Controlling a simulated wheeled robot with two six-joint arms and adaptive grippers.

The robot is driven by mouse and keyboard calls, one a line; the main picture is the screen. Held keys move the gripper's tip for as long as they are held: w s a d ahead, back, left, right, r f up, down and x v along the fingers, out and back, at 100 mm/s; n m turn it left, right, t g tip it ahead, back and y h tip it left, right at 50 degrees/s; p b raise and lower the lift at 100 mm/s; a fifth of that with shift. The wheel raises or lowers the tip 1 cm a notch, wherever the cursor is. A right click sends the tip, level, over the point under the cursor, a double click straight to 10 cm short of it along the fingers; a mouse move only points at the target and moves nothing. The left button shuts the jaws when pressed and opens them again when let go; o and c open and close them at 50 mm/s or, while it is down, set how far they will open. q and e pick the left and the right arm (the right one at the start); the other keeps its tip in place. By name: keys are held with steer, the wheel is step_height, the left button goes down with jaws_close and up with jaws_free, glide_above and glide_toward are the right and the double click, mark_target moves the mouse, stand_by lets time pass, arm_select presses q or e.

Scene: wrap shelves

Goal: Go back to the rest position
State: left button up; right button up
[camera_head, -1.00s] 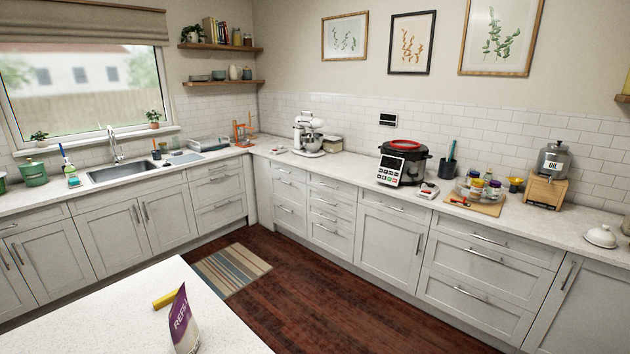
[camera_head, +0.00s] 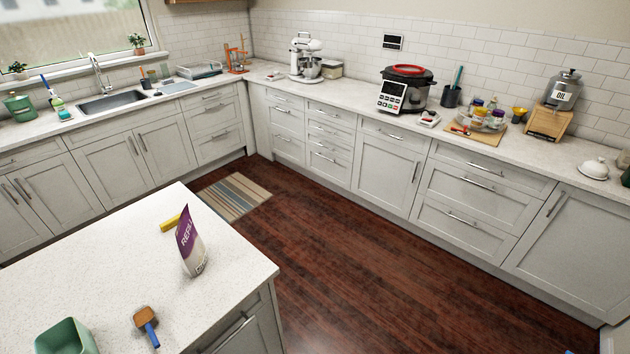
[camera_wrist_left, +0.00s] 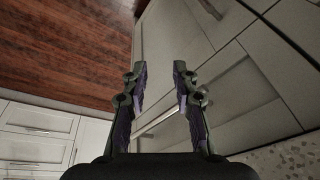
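My left gripper (camera_wrist_left: 160,85) shows in the left wrist view. Its two fingers are spread apart with nothing between them, above pale cabinet fronts and the dark wooden floor. It does not show in the head view. My right gripper is not seen in either view; only a small blue bit at the head view's bottom right edge shows, and I cannot tell what it is.
The white island counter (camera_head: 110,275) carries a refill pouch (camera_head: 190,240), a yellow item (camera_head: 171,221), a blue-handled brush (camera_head: 147,325) and a green container (camera_head: 66,338). Wall counters with a cooker (camera_head: 408,90) and mixer (camera_head: 305,58) stand beyond.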

arm_select(q)
steer(key=s+a+f+g, duration=0.1)
steer(key=s+f, duration=0.2)
steer(key=f, duration=0.6)
steer(key=s+a+f, duration=0.1)
steer(key=s+f, duration=0.2)
steer(key=f, duration=0.5)
steer(key=s+f+b, duration=0.1)
steer(key=s+f, duration=1.1)
steer(key=s, duration=0.4)
steer(key=shift+f+g+b, duration=0.35)
steer(key=shift+g, duration=0.05)
steer(key=shift+s+a+n, duration=0.15)
steer(key=shift+n, duration=0.15)
